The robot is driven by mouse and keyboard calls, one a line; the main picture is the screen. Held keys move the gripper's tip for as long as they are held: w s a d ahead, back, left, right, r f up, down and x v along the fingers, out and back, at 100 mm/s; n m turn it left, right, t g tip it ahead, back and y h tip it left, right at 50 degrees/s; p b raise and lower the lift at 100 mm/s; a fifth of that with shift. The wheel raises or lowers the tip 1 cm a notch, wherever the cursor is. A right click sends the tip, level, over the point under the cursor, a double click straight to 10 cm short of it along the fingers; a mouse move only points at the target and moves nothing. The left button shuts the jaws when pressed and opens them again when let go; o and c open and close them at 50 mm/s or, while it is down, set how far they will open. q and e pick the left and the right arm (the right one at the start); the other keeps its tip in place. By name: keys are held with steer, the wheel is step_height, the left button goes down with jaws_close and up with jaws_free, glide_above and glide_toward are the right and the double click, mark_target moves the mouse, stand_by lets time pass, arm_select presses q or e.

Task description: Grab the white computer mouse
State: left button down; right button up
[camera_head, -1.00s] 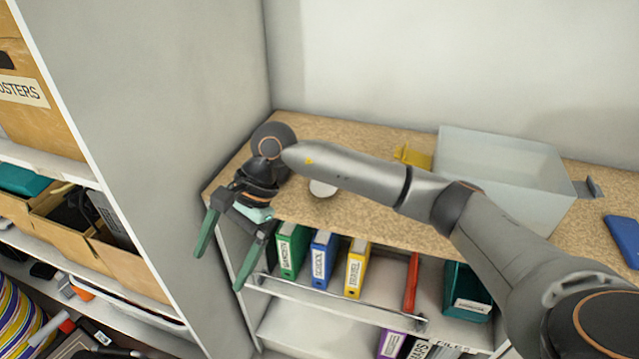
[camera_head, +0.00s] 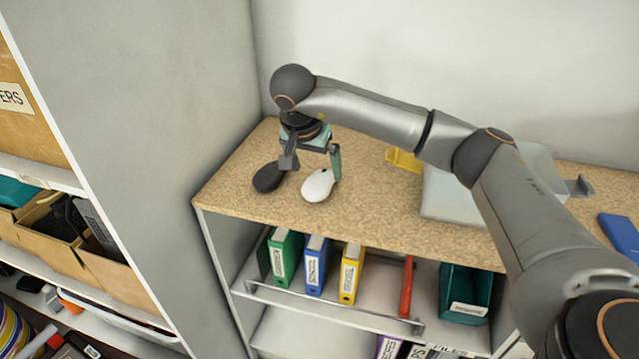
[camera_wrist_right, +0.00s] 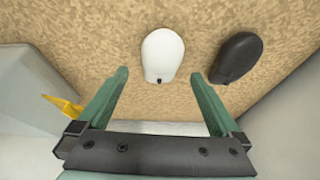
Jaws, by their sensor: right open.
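The white computer mouse (camera_head: 318,186) lies on the speckled tan shelf top, a little in front of my right gripper in the head view. A black mouse (camera_head: 267,177) lies just left of it. My right gripper (camera_head: 312,166) points down with its green fingers apart and empty, above and behind the two mice. In the right wrist view the white mouse (camera_wrist_right: 162,55) is ahead of the open fingers (camera_wrist_right: 164,74), between their lines and apart from them. The black mouse (camera_wrist_right: 236,58) is on the right there, beyond the right fingertip. My left gripper is not in view.
The shelf top (camera_head: 380,216) is clear in front of the mice. A translucent bin (camera_head: 447,198) and a yellow item (camera_head: 404,160) stand to the right. A grey side panel (camera_head: 150,120) rises on the left. Binders (camera_head: 316,265) stand on the shelf below.

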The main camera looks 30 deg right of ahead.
mark_target(318, 179)
steer(key=shift+x, duration=2.7)
steer(key=c, duration=1.3)
